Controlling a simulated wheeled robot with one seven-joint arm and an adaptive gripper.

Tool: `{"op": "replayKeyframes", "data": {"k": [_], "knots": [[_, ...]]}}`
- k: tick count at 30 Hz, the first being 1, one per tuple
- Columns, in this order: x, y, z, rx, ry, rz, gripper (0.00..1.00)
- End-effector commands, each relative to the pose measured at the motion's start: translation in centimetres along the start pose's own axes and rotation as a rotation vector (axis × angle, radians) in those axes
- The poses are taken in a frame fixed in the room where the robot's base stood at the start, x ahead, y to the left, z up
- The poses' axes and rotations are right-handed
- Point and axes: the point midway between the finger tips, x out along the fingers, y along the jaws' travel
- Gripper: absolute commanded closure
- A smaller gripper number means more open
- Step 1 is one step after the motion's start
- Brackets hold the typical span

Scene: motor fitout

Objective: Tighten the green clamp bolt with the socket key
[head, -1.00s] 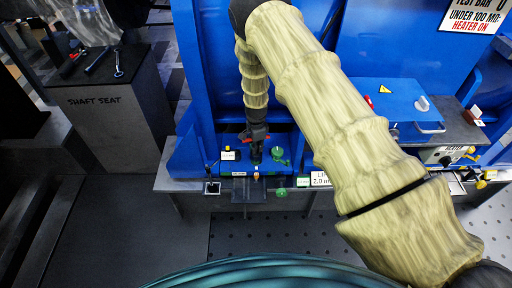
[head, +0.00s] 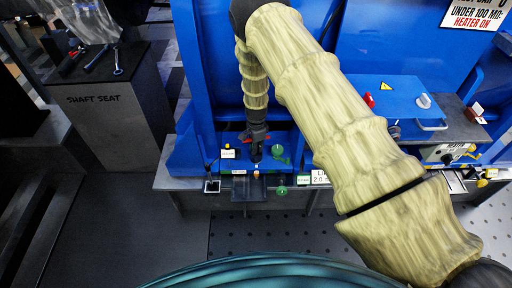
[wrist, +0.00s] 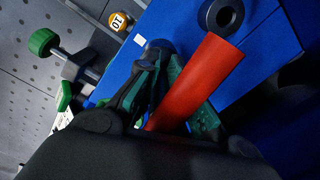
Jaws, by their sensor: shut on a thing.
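My gripper (head: 257,135) points down over the blue bench unit, under the bent arm. In the wrist view its green-padded fingers (wrist: 170,95) are shut on a red bar (wrist: 205,75), which looks like the handle of the socket key. The key's lower end is hidden there; in the head view a dark shape (head: 257,154) stands below the gripper. Green parts (head: 279,152) sit just right of it, and a green round knob (head: 282,190) is on the front edge. Which one is the clamp bolt I cannot tell. The wrist view shows a green knob on a shaft (wrist: 43,41).
An orange-and-white knob marked 10 (wrist: 120,20) and a black ring (wrist: 221,14) are near the gripper. A blue lidded box (head: 405,103) stands at right. Tools lie on the shaft seat block (head: 115,105) at left. The floor in front is clear.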

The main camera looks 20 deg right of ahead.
Motion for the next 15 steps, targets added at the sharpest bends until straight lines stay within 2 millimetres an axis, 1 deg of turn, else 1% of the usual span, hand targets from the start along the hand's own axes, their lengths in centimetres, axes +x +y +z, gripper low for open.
{"op": "replayKeyframes", "data": {"k": [15], "knots": [[0.76,-0.03,-0.02,0.000,0.000,-0.001,1.00]]}}
